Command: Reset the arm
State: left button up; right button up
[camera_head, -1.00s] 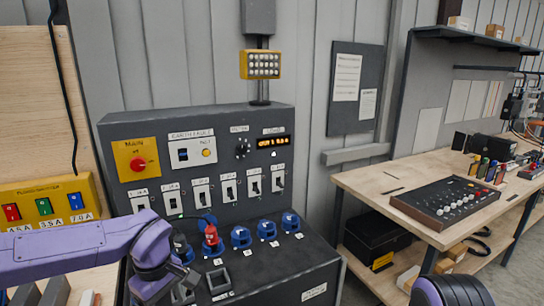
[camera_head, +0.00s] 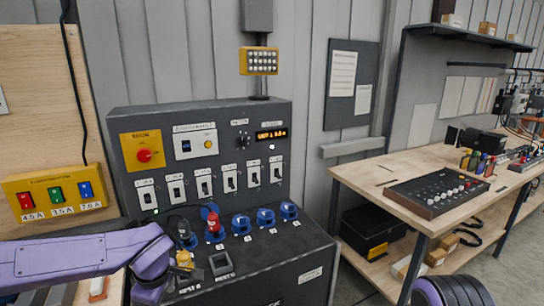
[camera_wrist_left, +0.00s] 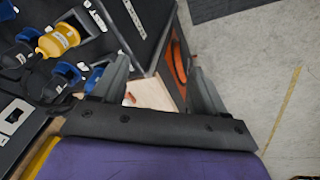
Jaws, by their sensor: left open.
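My left arm (camera_head: 80,262) comes in from the left in the head view, its purple wrist in front of the dark console (camera_head: 290,262). The gripper end does not show clearly there. In the left wrist view my left gripper (camera_wrist_left: 158,62) is open, with nothing between its two grey fingers. A yellow plug (camera_wrist_left: 58,40) stands among blue sockets to the left of the fingers, apart from them. In the head view the yellow plug (camera_head: 184,259) shows just right of my wrist, and a red plug (camera_head: 214,224) stands in the socket row. My right gripper is not in view.
The console's upright panel (camera_head: 205,115) carries switches, a red knob and a lit display. A yellow fuse box (camera_head: 55,192) hangs at left. A wooden bench (camera_head: 365,180) with a dark control box (camera_head: 437,193) stands at right. Bare floor (camera_wrist_left: 275,60) shows right of the gripper.

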pick_arm(q)
jog(key=s+a+f+m+t+y+b, duration=0.1)
jog(key=s+f+t+y+b, duration=0.15)
jog(key=f, duration=0.85)
jog(key=s+f+m+t+y+b, duration=0.15)
jog(key=s+f, duration=0.25)
jog(key=f, duration=0.6)
jog(key=s+a+f+m+g+h+b, duration=0.1)
jog(key=s+a+f+m+b, duration=0.1)
jog(key=s+f, duration=0.7)
jog(key=s+a+f+m+g+h+b, duration=0.1)
jog(key=s+f+m+g+b, duration=0.1)
jog(key=s+f+m+b, duration=0.3)
jog(key=s+f, duration=0.4)
jog(key=s, duration=0.5)
jog(key=shift+a+f+b, duration=0.35)
jog(key=shift+w, duration=0.1)
jog(key=shift+c, duration=0.3)
